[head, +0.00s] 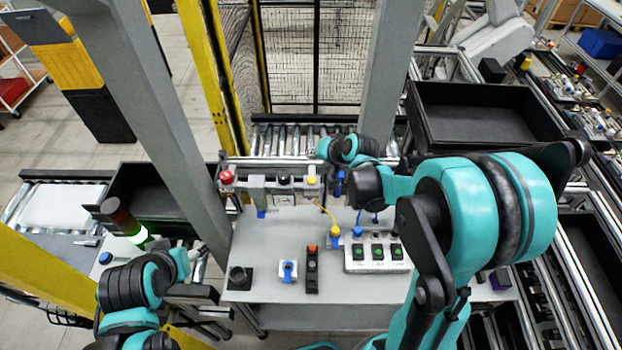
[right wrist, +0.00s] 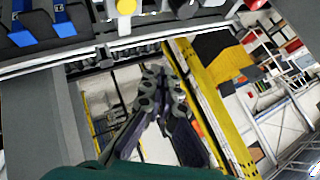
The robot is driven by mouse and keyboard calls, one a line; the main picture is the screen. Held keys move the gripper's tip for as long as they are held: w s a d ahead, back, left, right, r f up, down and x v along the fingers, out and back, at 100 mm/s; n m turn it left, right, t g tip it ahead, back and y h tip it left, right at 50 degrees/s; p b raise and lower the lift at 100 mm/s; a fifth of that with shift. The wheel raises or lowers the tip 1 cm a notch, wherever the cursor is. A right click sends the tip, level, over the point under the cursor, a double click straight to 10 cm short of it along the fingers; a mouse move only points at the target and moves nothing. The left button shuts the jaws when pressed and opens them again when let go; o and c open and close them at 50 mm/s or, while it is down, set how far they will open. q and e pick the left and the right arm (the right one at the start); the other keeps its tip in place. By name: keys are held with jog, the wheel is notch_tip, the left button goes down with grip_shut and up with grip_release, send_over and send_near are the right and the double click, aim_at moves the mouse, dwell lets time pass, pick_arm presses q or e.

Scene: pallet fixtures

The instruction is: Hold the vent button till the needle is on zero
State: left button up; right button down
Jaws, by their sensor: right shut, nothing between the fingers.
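A control panel (head: 270,187) stands at the back of the grey table. It carries a red mushroom button (head: 226,177), a dark round part (head: 284,180) and a yellow button (head: 311,180). The yellow button (right wrist: 126,6) also shows at the top edge of the right wrist view. I cannot make out a dial or needle, nor which button is the vent. My right gripper (right wrist: 163,78) is shut and empty, apart from the yellow button. In the head view it is by the panel's right end, its fingertips unclear. My left gripper (head: 205,293) is low at the left; its fingers are unclear.
On the table are a box with green buttons (head: 376,265), a small blue-topped fixture (head: 288,270), a black strip with an orange top (head: 312,272) and a black block (head: 238,278). A grey post (head: 165,120) rises at left. A black tray (head: 480,115) is at the back right.

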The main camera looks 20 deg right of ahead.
aim_at(313, 181)
notch_tip(313, 181, down, 8)
jog(key=b, duration=0.6)
jog(key=shift+f, duration=0.2)
jog(key=shift+f+b, duration=0.2)
jog(key=shift+b, duration=0.2)
jog(key=shift+f, duration=0.1)
dwell(0.7)
jog(key=shift+f+b, duration=0.3)
jog(key=shift+b, duration=0.25)
